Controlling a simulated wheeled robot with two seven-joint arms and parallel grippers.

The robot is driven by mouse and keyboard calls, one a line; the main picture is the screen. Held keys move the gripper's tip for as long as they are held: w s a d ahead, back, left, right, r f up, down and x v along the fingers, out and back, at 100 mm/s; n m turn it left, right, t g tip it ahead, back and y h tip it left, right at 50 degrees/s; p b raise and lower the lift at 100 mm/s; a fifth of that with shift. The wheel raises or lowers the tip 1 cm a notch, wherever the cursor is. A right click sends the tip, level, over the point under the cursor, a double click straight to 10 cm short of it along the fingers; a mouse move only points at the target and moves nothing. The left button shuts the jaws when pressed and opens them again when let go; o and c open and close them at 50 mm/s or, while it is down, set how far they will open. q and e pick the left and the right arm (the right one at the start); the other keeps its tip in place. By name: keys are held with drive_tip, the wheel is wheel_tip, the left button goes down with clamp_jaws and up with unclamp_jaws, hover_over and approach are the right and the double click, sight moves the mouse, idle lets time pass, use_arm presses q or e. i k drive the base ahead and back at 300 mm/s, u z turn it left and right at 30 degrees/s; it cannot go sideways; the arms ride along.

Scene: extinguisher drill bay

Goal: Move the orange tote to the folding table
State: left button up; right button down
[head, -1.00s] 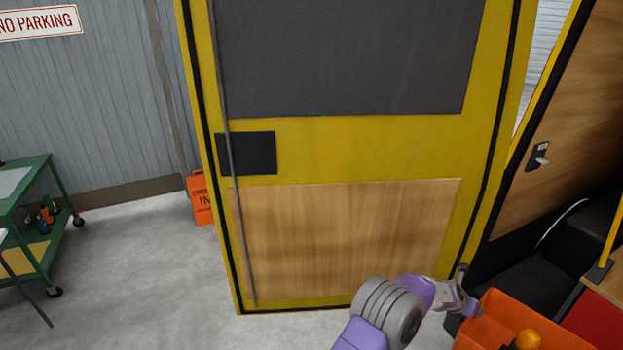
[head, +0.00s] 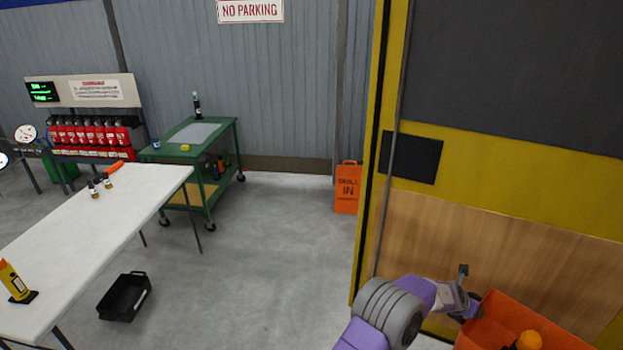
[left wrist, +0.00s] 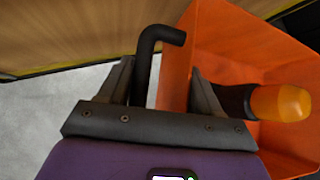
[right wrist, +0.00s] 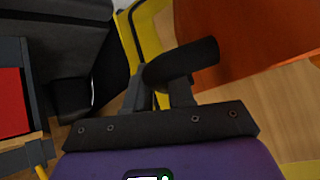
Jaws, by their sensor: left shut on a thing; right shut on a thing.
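The orange tote (head: 545,322) is at the lower right of the head view, held up in front of me. An item with a rounded orange-yellow end (head: 528,340) is in it; the left wrist view shows its dark body (left wrist: 235,100). My left gripper (head: 468,300) is shut on a black bent handle (left wrist: 150,60) at the tote's side. My right gripper (right wrist: 160,92) is outside the head view; in its wrist view it is shut on a dark handle (right wrist: 185,62) beside the orange tote wall. The white folding table (head: 90,235) stands at the left.
On the table are a yellow device (head: 16,283), small bottles and an orange-handled item. A black bin (head: 125,296) lies on the floor beside it. A green cart (head: 190,160) and orange sign (head: 347,187) stand behind. A yellow-framed panel (head: 480,230) is close on the right. Grey floor between is open.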

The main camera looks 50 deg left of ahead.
sight(75, 239)
drive_tip(key=u, duration=2.55)
drive_tip(key=i, duration=3.7)
drive_tip(key=u, duration=1.2)
